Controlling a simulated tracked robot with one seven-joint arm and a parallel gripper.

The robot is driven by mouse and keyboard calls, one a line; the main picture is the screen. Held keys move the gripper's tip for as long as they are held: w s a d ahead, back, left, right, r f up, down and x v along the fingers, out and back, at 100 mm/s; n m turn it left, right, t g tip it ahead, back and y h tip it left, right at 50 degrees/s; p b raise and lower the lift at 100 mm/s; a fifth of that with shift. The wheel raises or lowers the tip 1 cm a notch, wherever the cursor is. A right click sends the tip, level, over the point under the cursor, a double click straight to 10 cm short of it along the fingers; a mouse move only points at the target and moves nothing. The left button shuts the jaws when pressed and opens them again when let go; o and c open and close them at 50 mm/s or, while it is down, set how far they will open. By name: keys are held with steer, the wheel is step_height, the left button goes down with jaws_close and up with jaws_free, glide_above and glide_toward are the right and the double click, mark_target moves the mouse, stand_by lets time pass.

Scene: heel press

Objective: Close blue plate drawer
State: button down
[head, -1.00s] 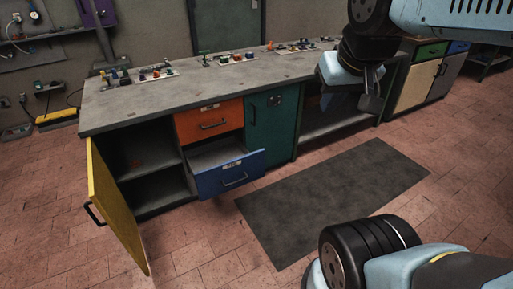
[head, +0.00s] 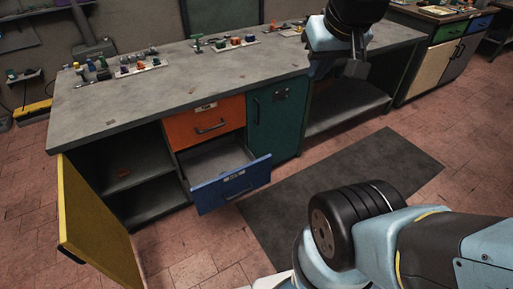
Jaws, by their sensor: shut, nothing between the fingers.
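The blue drawer (head: 232,186) is pulled open below the shut orange drawer (head: 207,121) in the grey workbench. Its grey inside shows and looks empty. Its front has a handle and a small label plate.
A yellow cabinet door (head: 95,225) hangs open at the left of the bench. The green door (head: 276,118) right of the drawers is shut. Small parts stand along the back of the benchtop (head: 130,105). A dark mat (head: 350,185) lies on the tiled floor in front.

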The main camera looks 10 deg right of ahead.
steer(key=shift+w+a, duration=0.1)
steer(key=shift+w, duration=0.25)
